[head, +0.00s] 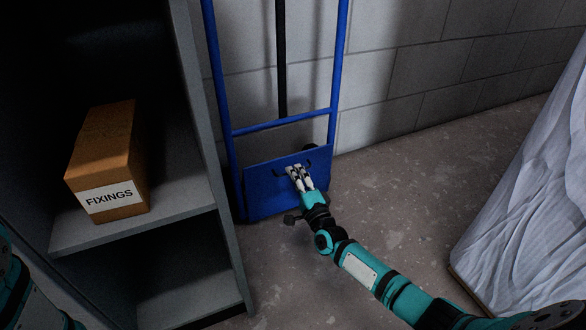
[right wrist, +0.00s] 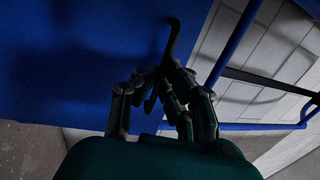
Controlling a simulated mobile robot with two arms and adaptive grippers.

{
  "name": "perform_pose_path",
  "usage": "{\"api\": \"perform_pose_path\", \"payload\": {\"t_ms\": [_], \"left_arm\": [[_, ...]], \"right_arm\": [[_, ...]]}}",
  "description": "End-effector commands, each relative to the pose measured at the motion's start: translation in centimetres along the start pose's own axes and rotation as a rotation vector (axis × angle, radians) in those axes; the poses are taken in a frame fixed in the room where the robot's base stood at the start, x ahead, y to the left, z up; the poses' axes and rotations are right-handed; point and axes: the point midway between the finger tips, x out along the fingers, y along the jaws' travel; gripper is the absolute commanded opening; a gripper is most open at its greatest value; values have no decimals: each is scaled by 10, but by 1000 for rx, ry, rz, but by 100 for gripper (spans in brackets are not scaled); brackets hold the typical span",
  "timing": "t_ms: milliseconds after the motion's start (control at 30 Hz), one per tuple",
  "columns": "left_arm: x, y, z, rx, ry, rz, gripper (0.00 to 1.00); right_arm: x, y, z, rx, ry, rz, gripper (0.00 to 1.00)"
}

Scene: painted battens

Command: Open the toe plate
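The toe plate (head: 262,188) is a flat blue panel at the foot of a blue hand truck (head: 222,75). It stands folded up, nearly upright, against the frame. A thin dark handle (right wrist: 172,40) sits on its face. My right gripper (head: 295,170) is at the plate's upper middle. In the right wrist view its fingers (right wrist: 158,80) curl in from both sides and close around the handle; the fingertips are dark and partly hide it. Part of my left arm shows at the lower left of the head view, but its gripper is out of view.
A grey shelf unit (head: 215,170) stands close on the left, with a "FIXINGS" box (head: 108,165) on it. A pale block wall (head: 440,70) is behind the truck. A draped white sheet (head: 530,200) stands at right. Concrete floor (head: 400,205) between is clear.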

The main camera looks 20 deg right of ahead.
Motion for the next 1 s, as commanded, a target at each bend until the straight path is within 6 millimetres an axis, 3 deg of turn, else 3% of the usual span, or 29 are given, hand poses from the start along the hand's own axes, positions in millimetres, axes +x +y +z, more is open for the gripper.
{"api": "perform_pose_path", "payload": {"t_ms": [200,500,700,1000], "left_arm": [[9,-2,4,0,-1,0,40],[8,-2,3,0,-1,0,40],[5,-1,2,0,-1,0,40],[3,-1,1,0,-1,0,40]], "right_arm": [[-37,9,0,3,-1,12,0],[-82,28,0,5,-1,16,0],[-100,40,0,6,-1,20,0],[-111,48,0,7,-1,21,0]]}}
